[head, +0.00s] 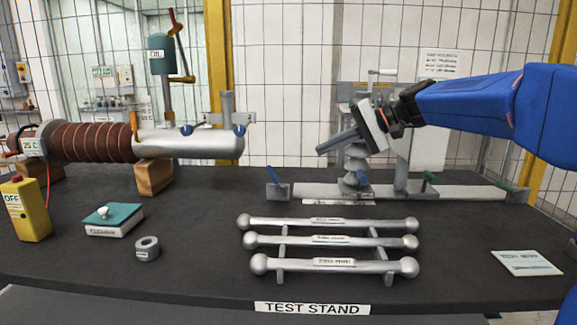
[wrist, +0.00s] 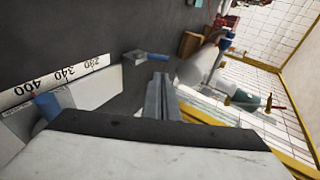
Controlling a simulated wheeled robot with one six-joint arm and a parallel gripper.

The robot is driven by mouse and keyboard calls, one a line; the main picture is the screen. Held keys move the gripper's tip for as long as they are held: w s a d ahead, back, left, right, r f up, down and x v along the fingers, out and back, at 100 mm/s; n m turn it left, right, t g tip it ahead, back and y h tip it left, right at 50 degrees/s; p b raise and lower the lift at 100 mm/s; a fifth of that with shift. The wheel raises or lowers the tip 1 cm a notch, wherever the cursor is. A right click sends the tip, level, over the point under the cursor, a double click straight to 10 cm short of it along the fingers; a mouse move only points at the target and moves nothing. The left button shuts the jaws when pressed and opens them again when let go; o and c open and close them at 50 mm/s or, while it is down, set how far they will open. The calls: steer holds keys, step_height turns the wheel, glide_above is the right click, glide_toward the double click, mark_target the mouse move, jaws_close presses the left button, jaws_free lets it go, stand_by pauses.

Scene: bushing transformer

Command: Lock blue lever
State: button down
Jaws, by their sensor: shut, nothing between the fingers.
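A blue lever (head: 272,174) stands tilted up from a grey clamp at the left end of the silver rail (head: 318,191). In the wrist view a blue lever (wrist: 152,56) lies at the far end of the rail, beyond the fingertips. A second blue part (head: 362,178) shows at the foot of the grey post on the rail; a blue cylinder (wrist: 46,105) is close at left in the wrist view. My gripper (head: 320,150) is shut and empty, above the rail, right of the end lever and apart from it. Its fingers (wrist: 158,82) are together.
Two green levers (head: 430,178) (head: 506,186) are on the rail's right part. Three silver bars (head: 330,240) lie on a rack in front. A ribbed brown bushing (head: 95,142) rests on wooden blocks at left.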

mark_target(270, 169)
steer(key=x, duration=1.4)
steer(key=shift+a, duration=0.15)
steer(key=shift+a+r+h, duration=0.1)
steer(key=shift+a+h, duration=0.7)
steer(key=shift+h, duration=0.3)
steer(key=a+h, duration=0.2)
steer(key=h, duration=0.1)
steer(key=shift+f+n+g, duration=0.3)
steer(key=shift+f, duration=0.05)
steer(key=shift+a+f, duration=0.45)
steer(key=shift+a, duration=0.2)
steer(key=shift+f, duration=0.15)
steer(key=a+r+v, duration=0.1)
steer(key=a+v, duration=0.1)
steer(key=v, duration=1.2)
steer(key=shift+a+r, duration=0.35)
steer(key=shift+a, duration=0.05)
steer(key=shift+w, duration=0.1)
